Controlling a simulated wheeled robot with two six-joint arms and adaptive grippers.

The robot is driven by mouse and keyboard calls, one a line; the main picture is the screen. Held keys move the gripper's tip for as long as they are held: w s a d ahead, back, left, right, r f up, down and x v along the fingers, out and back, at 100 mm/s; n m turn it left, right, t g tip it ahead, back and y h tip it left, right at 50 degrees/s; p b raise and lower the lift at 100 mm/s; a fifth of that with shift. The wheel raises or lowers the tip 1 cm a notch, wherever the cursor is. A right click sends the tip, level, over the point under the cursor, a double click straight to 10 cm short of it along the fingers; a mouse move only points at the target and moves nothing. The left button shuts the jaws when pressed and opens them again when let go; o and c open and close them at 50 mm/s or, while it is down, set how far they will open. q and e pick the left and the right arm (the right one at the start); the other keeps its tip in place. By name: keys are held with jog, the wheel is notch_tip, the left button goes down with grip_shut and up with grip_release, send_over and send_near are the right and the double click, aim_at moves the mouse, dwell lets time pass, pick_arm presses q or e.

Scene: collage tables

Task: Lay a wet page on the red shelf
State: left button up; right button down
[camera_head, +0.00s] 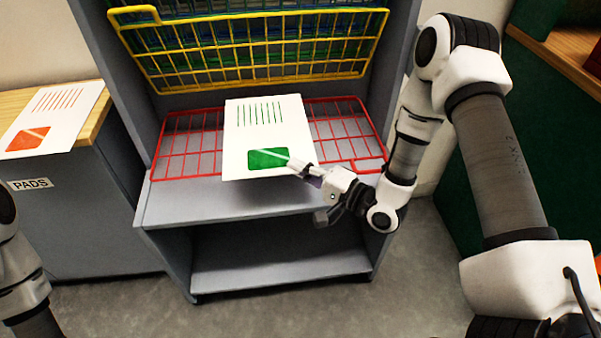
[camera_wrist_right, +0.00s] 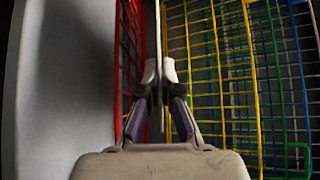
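A white page with green lines and a green block (camera_head: 262,128) is level over the red wire shelf (camera_head: 190,158). In the right wrist view the page (camera_wrist_right: 158,35) shows edge-on, with a narrow gap between it and the red shelf (camera_wrist_right: 128,60). My right gripper (camera_head: 303,170) is shut on the page's front edge, near its right corner. Its fingers also meet around the page in the right wrist view (camera_wrist_right: 160,88). Part of my left arm shows at the lower left, but its gripper is out of view.
A yellow wire shelf (camera_head: 250,83) is swung up above the red one, with green and blue shelves behind it. The grey rack's lower compartment (camera_head: 280,255) is empty. At the left, a page with orange marks (camera_head: 52,118) lies on a cabinet labelled PADS (camera_head: 75,210).

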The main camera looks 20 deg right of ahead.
jog(key=w+f+b, duration=0.1)
jog(key=f, duration=0.1)
jog(key=w+f+b, duration=0.1)
jog(key=w+d+f+b, duration=0.1)
jog(key=f+b, duration=0.1)
jog(key=shift+w+f, duration=0.15)
jog(key=shift+f, duration=0.2)
jog(key=c, duration=1.2)
grip_release()
jog(key=shift+c, duration=0.2)
jog(key=shift+o, duration=0.3)
jog(key=o, duration=0.7)
jog(key=shift+f, duration=0.15)
